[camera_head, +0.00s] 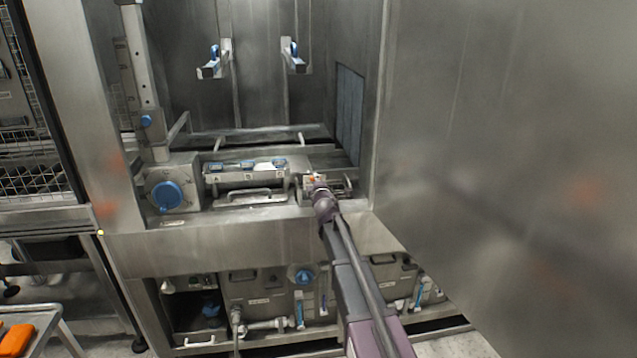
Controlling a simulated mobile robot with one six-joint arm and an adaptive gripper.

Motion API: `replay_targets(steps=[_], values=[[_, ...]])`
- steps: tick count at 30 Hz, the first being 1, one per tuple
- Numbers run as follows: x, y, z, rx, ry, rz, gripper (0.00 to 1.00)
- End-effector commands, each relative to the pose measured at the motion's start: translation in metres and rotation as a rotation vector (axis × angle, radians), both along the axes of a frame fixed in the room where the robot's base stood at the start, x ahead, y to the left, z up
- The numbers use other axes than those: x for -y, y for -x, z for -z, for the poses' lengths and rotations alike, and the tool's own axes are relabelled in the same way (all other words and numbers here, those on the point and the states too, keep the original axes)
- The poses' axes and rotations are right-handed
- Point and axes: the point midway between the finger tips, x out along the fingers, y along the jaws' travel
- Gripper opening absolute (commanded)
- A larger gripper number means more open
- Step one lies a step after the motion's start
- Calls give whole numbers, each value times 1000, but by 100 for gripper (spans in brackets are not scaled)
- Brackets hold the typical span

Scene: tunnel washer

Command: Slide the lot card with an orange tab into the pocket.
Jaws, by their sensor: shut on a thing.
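My gripper (313,184) is small in the head view, at the end of my arm, over the right part of the steel ledge inside the washer bay. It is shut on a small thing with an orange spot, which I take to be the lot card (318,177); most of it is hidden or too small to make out. A small metal frame (343,185) sits just right of my gripper. I cannot tell whether it is the pocket, or whether the card touches it.
A steel box (246,178) with blue-marked parts on top and a handle in front stands left of my gripper. A blue knob (166,196) is farther left. A large steel panel (500,150) closes in the right side. Two blue-tipped brackets hang at the back.

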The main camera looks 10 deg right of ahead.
Motion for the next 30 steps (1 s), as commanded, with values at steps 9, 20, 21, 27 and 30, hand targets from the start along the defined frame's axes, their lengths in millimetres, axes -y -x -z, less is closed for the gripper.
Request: replay_targets(steps=[9,20,21,27,30], values=[[0,-9,3,0,0,0,0],[1,-19,5,0,1,0,0],[1,-20,5,0,1,0,0],[1,-21,11,0,1,1,0],[1,-21,14,0,0,1,0]])
